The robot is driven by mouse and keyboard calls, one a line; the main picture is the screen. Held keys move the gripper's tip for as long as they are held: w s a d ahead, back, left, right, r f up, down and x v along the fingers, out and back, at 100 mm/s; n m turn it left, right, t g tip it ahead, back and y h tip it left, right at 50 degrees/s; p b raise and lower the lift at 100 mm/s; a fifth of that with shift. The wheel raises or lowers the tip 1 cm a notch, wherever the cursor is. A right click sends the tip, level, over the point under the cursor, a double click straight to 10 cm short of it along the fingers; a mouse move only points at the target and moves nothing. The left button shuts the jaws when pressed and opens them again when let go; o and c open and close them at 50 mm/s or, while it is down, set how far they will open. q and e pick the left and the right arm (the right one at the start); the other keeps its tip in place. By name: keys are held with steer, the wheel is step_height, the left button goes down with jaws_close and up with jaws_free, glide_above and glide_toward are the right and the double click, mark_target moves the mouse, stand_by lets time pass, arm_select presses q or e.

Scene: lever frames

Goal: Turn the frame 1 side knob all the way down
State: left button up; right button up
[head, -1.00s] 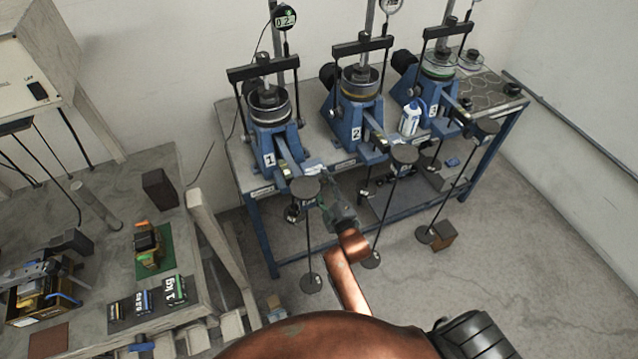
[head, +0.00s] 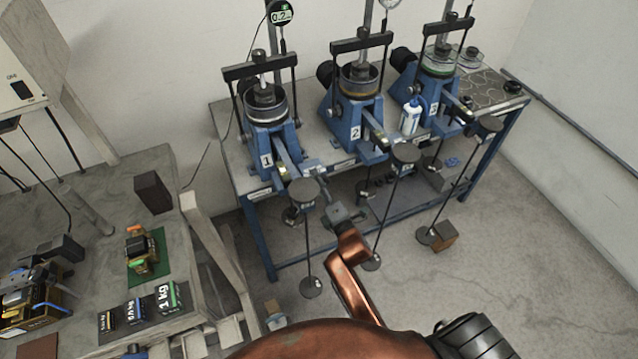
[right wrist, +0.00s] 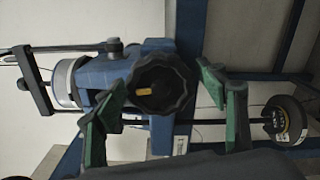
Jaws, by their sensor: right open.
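Frame 1 (head: 266,145) is the blue lever frame at the left of the bench, with a round dish on top and a hanging weight in front. My right gripper (head: 318,176) is in front of the bench, between frames 1 and 2. In the right wrist view, a black lobed knob (right wrist: 160,84) with an orange mark sits on the side of a blue frame; no frame number is readable there. The green-padded fingers of the gripper (right wrist: 163,100) are spread apart on either side of the knob, with no clear contact. My left gripper is out of view.
Frame 2 (head: 352,125) and frame 3 (head: 432,100) stand to the right, with a white bottle (head: 410,117) between them. Hanging weights (head: 303,193) line the bench front. A side table (head: 85,240) at the left holds labelled weights. The floor at the right is mostly clear.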

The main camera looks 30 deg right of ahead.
steer(key=s+p, duration=0.2)
steer(key=s, duration=0.4)
steer(key=shift+a, duration=0.2)
